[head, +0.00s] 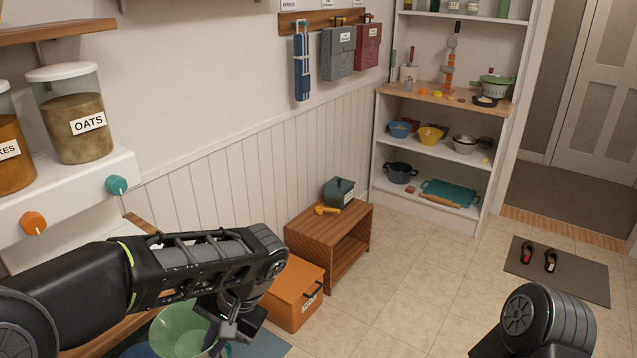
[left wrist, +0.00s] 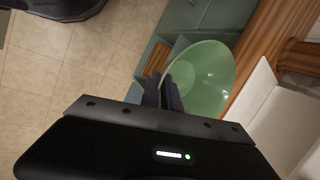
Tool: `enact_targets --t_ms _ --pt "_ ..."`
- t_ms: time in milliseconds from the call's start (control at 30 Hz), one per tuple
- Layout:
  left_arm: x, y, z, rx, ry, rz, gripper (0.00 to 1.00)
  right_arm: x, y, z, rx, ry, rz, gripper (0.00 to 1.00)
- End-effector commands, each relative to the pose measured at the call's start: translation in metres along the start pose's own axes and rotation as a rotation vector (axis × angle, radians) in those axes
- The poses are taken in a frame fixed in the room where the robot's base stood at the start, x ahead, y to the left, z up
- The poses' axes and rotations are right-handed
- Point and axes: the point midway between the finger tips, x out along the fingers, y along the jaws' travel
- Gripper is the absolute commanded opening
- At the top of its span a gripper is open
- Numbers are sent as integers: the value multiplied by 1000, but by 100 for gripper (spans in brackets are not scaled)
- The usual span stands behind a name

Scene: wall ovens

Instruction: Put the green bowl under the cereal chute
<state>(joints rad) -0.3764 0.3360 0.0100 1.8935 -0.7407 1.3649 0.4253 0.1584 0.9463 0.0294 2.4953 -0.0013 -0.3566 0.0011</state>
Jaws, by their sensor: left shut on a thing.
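The green bowl (head: 178,332) is at the lower left of the head view, cut off by the bottom edge. My left gripper (head: 226,332) is shut on the right side of its rim. In the left wrist view the gripper's dark fingers (left wrist: 168,92) meet the near rim of the bowl (left wrist: 208,78), whose inside looks empty. The white cereal dispenser (head: 62,192) is on the left wall, above and left of the bowl. It carries a jar labelled OATS (head: 76,112) and an orange-filled jar (head: 12,145). Its chute openings are not clearly visible. My right gripper is out of view.
A teal knob (head: 116,185) and an orange knob (head: 33,222) stick out from the dispenser. A wooden counter edge (head: 112,335) lies below it. An orange box (head: 294,292) and a wooden bench (head: 331,240) stand right of my left arm.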

Motion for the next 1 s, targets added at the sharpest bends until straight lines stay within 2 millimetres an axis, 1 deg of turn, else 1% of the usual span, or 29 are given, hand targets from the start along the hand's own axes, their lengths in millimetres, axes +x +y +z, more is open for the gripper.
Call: enact_targets --t_ms 33,100,200,333,500,1000 --pt "7 1 -13 -31 -17 2 0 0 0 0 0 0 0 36" --pt "19 0 -31 -90 -42 10 0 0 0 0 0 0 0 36" --pt "35 -3 -54 -163 -74 20 0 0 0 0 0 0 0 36" --pt "47 -7 -73 -219 -98 31 0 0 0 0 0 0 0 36" --pt "52 -9 -81 -240 -107 37 0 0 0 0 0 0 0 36" --pt "52 -9 -80 -239 -107 38 0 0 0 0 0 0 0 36"
